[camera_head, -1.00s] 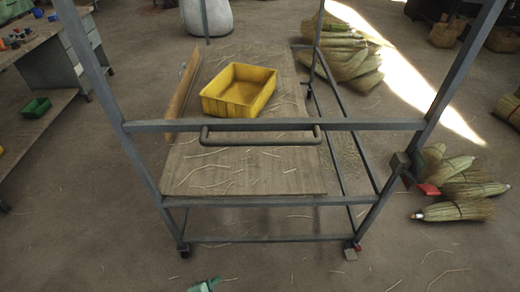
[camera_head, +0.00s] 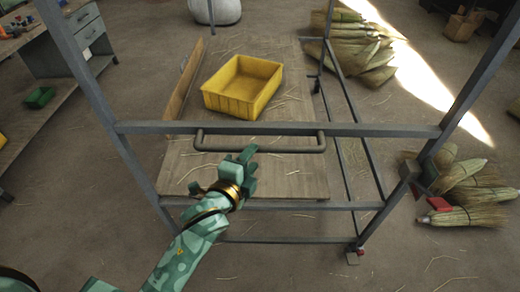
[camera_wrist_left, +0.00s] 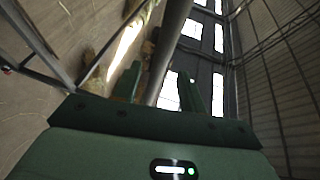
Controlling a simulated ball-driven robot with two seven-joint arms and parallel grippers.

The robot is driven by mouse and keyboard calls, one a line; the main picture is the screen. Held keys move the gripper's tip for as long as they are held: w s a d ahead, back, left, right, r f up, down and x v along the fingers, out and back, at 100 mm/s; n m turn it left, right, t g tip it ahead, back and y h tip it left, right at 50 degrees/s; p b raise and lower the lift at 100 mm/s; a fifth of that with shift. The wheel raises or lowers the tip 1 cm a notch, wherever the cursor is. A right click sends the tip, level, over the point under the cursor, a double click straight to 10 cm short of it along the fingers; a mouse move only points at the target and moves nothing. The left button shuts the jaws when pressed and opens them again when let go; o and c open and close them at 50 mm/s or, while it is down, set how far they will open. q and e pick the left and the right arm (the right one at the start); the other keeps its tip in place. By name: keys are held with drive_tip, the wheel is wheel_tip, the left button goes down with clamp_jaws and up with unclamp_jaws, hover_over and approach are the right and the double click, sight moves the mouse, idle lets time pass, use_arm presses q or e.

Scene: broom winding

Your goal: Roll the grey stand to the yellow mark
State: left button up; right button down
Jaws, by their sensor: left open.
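The grey stand (camera_head: 280,129) is a tall metal frame on casters with a wooden board (camera_head: 290,180) low inside it. A grey handle bar (camera_head: 290,149) runs along its near side. My left gripper (camera_head: 248,164) is open at the handle's left part, just below it in the head view. In the left wrist view a grey bar (camera_wrist_left: 171,45), apparently the handle, shows between the open fingers (camera_wrist_left: 160,85); I cannot tell whether they touch it. The yellow mark is not visible. My right gripper is not in view.
A yellow bin (camera_head: 243,87) and loose straws lie on the stand's board. Broom heads (camera_head: 465,190) lie on the floor close to its right side, with more (camera_head: 360,50) behind. A workbench (camera_head: 75,45) stands at left. The near floor is mostly clear.

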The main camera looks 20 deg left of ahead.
use_arm(q)
drive_tip(key=b+x, duration=0.1)
drive_tip(key=x, duration=0.4)
drive_tip(key=shift+w, duration=0.25)
clamp_jaws()
drive_tip(key=shift+w, duration=0.1)
